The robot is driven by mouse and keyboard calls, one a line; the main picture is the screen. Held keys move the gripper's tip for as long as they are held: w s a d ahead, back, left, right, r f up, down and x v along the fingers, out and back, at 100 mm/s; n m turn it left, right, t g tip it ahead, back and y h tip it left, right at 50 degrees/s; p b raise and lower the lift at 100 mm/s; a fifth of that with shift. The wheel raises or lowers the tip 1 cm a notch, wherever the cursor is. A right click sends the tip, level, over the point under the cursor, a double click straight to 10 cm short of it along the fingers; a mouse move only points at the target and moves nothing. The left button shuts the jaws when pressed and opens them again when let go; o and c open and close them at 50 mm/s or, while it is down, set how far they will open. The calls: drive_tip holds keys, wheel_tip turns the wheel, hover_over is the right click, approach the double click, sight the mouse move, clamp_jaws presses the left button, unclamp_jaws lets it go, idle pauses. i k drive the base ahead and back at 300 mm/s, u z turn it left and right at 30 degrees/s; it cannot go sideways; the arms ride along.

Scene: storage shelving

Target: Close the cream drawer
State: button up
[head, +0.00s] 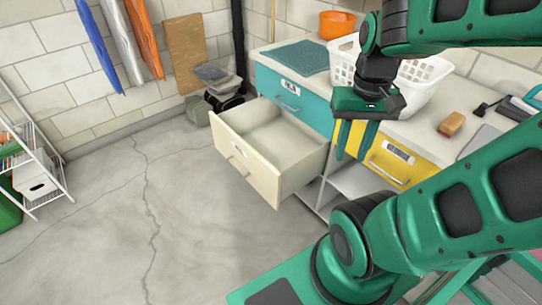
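The cream drawer (252,170) is pulled far out of the cabinet in the head view, below the teal drawer. Its front panel (243,164) has a handle and faces the lower left. The inside that shows looks empty. My gripper (352,157) points down to the right of the cream drawer, in front of the cabinet. Its two green fingers are apart, with yellow showing between them, and it holds nothing. It appears clear of the cream drawer, though the exact depth gap is hard to tell.
The teal drawer (290,97) and the yellow drawer (398,162) look shut. A white basket (425,82), an orange pot (337,24) and a teal mat (294,58) are on the counter. A white wire rack (42,160) stands at the left. The floor before the cream drawer is clear.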

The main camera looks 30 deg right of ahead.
sight(278, 154)
drive_tip(key=z, duration=0.2)
drive_tip(key=i, duration=1)
drive_tip(key=z, duration=0.05)
drive_tip(key=k, duration=1)
drive_tip(key=u, duration=0.5)
drive_tip(key=i, duration=1)
drive_tip(key=z, duration=0.05)
